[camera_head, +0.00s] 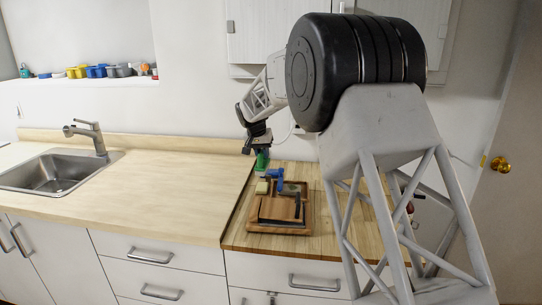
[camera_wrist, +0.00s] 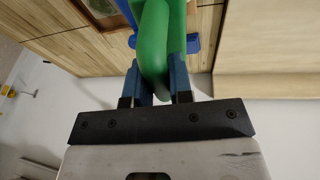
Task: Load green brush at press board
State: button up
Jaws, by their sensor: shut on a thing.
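The green brush (camera_wrist: 154,38) is between the two blue fingers of my gripper (camera_wrist: 157,78) in the wrist view. The fingers are shut on it, and its far end runs out of the top of the frame. In the head view, the green brush (camera_head: 262,160) shows as a small patch under my gripper (camera_head: 259,150), by the back left of a wooden tray (camera_head: 282,229) on the counter. A brown board (camera_head: 278,208) lies in the tray. Blue pieces (camera_head: 274,176) are close by the brush; whether they touch it, I cannot tell.
A small pale yellow block (camera_head: 262,188) and a dark grey piece (camera_head: 292,189) are at the tray's back. The pale counter (camera_head: 150,185) to the left is clear up to the sink (camera_head: 58,172). A wall ledge holds several coloured items (camera_head: 95,72).

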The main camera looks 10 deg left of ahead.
aim_at(262, 166)
jog(key=shift+a, duration=0.15)
jog(key=shift+f, duration=0.2)
dwell(0.3)
jog(key=shift+f, duration=2.75)
jog(key=shift+f, duration=0.7)
dwell(1.0)
jog(key=shift+r, duration=3.65)
